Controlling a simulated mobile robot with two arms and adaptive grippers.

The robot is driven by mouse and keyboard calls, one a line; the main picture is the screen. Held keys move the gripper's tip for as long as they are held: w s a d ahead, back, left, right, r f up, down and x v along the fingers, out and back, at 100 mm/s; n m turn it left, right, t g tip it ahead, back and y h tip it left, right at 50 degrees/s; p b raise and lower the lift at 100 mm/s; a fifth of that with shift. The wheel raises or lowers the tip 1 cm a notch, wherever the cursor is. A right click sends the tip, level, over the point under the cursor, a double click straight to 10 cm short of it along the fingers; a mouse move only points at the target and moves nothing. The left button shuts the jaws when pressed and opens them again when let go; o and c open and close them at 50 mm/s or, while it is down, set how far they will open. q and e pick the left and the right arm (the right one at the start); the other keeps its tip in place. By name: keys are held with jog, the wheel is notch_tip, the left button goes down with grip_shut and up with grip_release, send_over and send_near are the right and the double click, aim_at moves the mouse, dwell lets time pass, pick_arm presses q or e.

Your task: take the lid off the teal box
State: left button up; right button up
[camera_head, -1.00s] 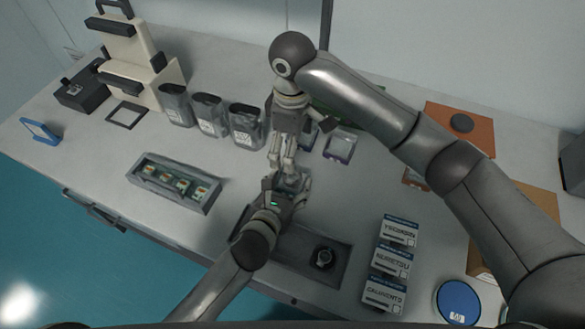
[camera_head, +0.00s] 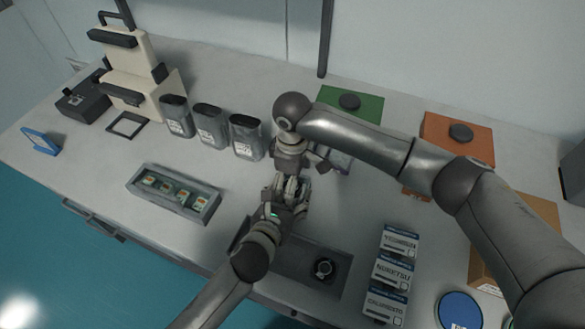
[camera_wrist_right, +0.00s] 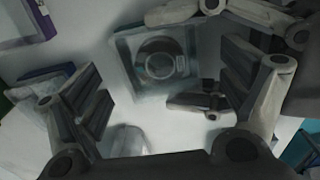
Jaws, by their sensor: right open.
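The teal box (camera_wrist_right: 156,60) is a small, see-through square box in the right wrist view, with a dark round disc showing inside. In the head view my grippers mostly hide it. My left gripper (camera_head: 287,196) reaches in from the front, and its fingers lie along two opposite sides of the box in the wrist view. Whether they press on it I cannot tell. My right gripper (camera_head: 291,181) is open above the box, its fingers spread to either side in the wrist view (camera_wrist_right: 165,88). Nothing is between its fingertips. I cannot make out the lid's seam.
A grey tray (camera_head: 290,262) with a small dark round part lies just in front. Several label boxes (camera_head: 391,270) stand to the right, and dark pouches (camera_head: 246,137) behind left. A grey tray with small cards (camera_head: 174,194) lies left.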

jog(key=shift+f, duration=0.35)
jog(key=shift+c, duration=0.3)
jog(key=c, duration=1.1)
jog(key=shift+r, duration=0.1)
jog(key=shift+c, duration=0.2)
pick_arm(q)
jog(key=shift+a+f, duration=0.1)
jog(key=shift+f, duration=0.05)
pick_arm(e)
jog(key=shift+r, duration=0.25)
